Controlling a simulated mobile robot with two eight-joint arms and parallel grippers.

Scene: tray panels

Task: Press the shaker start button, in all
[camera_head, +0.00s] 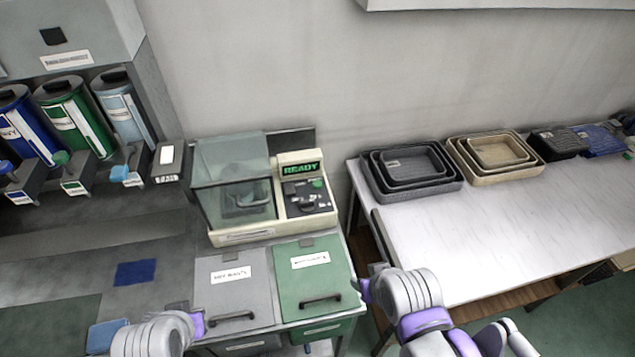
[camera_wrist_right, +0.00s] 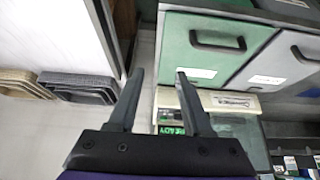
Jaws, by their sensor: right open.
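The shaker (camera_head: 250,237) is a cream machine with a clear greenish hood on its left. A dark grey object sits under the hood. The display (camera_head: 300,168) on its right reads READY in green. Below it is a dark panel with a black knob (camera_head: 307,200) and a green button (camera_head: 317,183). My right gripper (camera_head: 368,281) is in front of and below the shaker, apart from it. In the right wrist view the right gripper (camera_wrist_right: 158,75) is open and empty, with the shaker display (camera_wrist_right: 172,130) beyond it. My left gripper (camera_head: 183,312) is low at the left; its fingers are unclear.
Grey (camera_head: 232,263) and green (camera_head: 309,262) lidded bins with black handles stand in front of the shaker. Dispensers with blue, green and pale canisters are at the left. A white table (camera_head: 500,230) at the right holds nested trays along its back.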

